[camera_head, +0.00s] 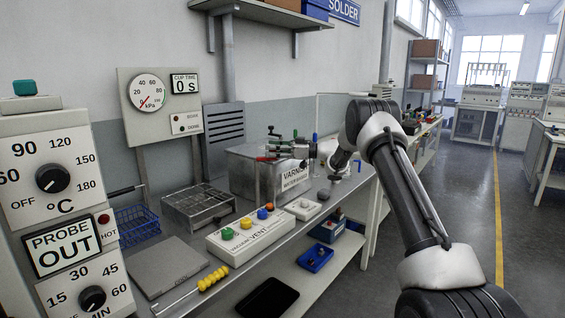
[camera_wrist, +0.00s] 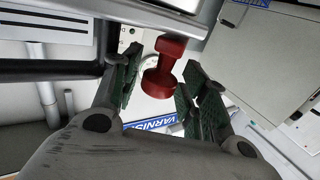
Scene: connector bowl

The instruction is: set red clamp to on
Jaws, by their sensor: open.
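A red clamp handle (camera_wrist: 163,68) with a rounded knob end shows in the wrist view, between the two fingers of my gripper (camera_wrist: 162,88). My gripper is open, with a finger on each side of the handle and gaps visible beside the knob. In the head view my gripper (camera_head: 314,150) is at the grey varnish tank (camera_head: 250,178), by its top right part. Small red parts (camera_head: 267,159) show at the tank's top edge, left of my gripper. The clamp's base is largely hidden, and its setting cannot be read.
Other small clamps with green and blue handles (camera_head: 315,137) stand close around the tank top. On the bench in front are a vent button box (camera_head: 250,240), a wire rack (camera_head: 197,205) and a flat grey plate (camera_head: 168,268). The aisle floor (camera_head: 460,200) at the right is clear.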

